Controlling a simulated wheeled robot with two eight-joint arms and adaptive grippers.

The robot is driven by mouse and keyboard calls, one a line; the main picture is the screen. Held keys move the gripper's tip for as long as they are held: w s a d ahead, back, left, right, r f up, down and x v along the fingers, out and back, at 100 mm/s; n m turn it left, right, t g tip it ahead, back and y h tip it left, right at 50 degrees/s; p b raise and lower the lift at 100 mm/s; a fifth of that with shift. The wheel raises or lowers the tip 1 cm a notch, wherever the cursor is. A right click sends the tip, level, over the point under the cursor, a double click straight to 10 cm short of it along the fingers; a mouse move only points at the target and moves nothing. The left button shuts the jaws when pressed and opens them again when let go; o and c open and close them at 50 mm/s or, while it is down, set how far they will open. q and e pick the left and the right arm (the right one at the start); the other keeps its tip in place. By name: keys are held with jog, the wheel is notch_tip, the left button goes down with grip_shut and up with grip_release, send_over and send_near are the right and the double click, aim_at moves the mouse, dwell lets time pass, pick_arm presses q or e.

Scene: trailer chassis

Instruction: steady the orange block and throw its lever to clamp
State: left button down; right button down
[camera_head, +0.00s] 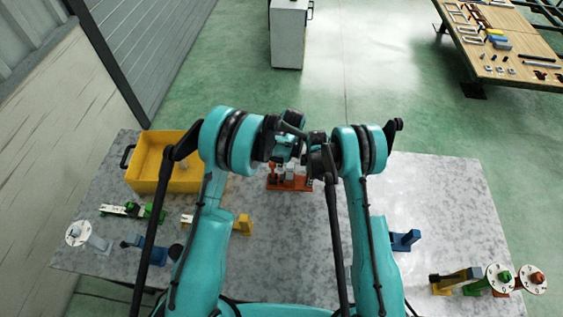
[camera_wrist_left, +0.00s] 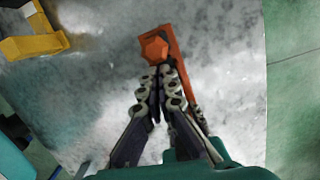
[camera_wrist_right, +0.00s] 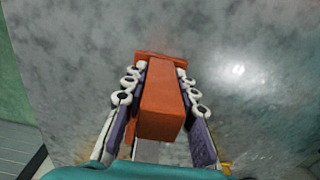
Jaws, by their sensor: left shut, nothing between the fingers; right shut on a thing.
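The orange block (camera_head: 291,184) stands on the grey table in the middle of the head view, partly hidden behind my arms. My right gripper (camera_wrist_right: 161,82) is shut on the orange block (camera_wrist_right: 162,105), with one finger on each side of it. In the left wrist view, my left gripper (camera_wrist_left: 160,72) is shut and empty, its tips right at an orange knob-like end (camera_wrist_left: 154,48), which looks like the lever. I cannot tell whether the tips touch it. An orange strip (camera_wrist_left: 178,60) runs beside it.
A yellow bin (camera_head: 145,164) stands at the table's back left. Several blocks and discs lie along the front, such as a blue block (camera_head: 404,240) and a yellow block (camera_head: 455,279).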

pick_arm(q)
jog(key=shift+a+h, duration=0.3)
jog(key=shift+a, duration=0.15)
jog(key=shift+a+r+h, duration=0.15)
jog(key=shift+a+h, duration=0.65)
jog(key=shift+a, duration=0.2)
jog(key=a+f+h, duration=0.3)
jog(key=a+h, duration=0.3)
jog(key=a, duration=0.3)
jog(key=shift+a+f, duration=0.25)
jog(key=shift+a, duration=0.15)
jog(key=shift+a+r, duration=0.25)
jog(key=shift+a, duration=0.35)
